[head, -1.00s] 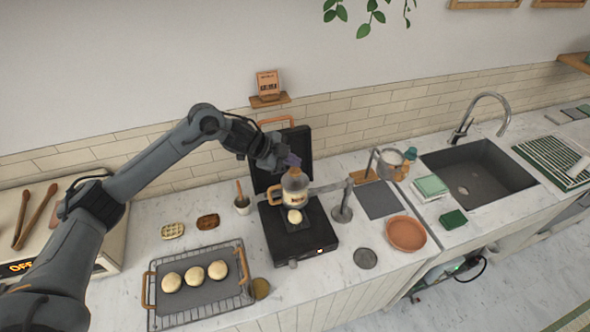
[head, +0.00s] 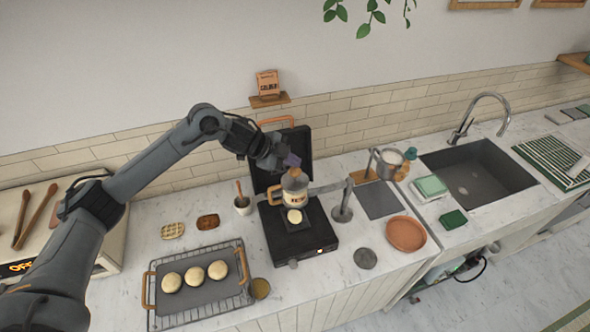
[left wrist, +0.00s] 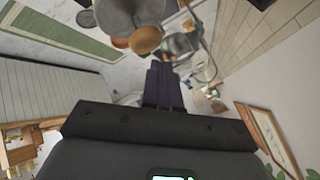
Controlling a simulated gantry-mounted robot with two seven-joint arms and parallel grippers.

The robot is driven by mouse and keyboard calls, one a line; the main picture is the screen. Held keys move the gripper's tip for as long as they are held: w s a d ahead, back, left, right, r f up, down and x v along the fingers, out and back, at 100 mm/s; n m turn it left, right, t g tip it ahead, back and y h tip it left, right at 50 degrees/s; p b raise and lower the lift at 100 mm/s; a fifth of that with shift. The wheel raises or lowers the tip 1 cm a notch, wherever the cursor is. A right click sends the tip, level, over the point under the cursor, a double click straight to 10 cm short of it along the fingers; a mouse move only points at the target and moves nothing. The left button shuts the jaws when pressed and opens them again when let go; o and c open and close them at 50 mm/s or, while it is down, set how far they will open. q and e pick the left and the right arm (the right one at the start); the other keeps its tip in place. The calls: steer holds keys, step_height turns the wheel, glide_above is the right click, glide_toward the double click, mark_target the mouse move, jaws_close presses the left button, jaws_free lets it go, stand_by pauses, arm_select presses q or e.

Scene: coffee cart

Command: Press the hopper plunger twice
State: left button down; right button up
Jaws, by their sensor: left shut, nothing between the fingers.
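The hopper (head: 295,190) is a clear vessel with a tan handle on its left and a pale label. It stands upright over the black open griddle (head: 286,241), above a round pale piece of batter (head: 294,216). Its plunger knob (head: 295,172) is tan and sits at the top; a tan knob also shows in the left wrist view (left wrist: 146,40). My left gripper (head: 292,160) is shut and empty, just above the knob. Its dark purple fingers show in the left wrist view (left wrist: 163,84). I cannot tell whether they touch the knob. My right gripper is not in view.
A wire rack (head: 238,288) with three pale rounds on a dark tray stands front left. The griddle's raised lid (head: 296,145) is behind the hopper. A metal post (head: 342,205) stands to its right, and a terracotta dish (head: 406,234) lies farther right.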

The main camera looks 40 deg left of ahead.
arm_select(q)
steer(key=shift+f, duration=0.2)
steer(key=shift+f, duration=0.25)
stand_by(0.5)
steer(key=shift+f, duration=0.4)
stand_by(0.4)
steer(key=shift+f+b, duration=0.35)
stand_by(0.4)
steer(key=shift+r+p, duration=1.15)
steer(key=shift+r, duration=0.1)
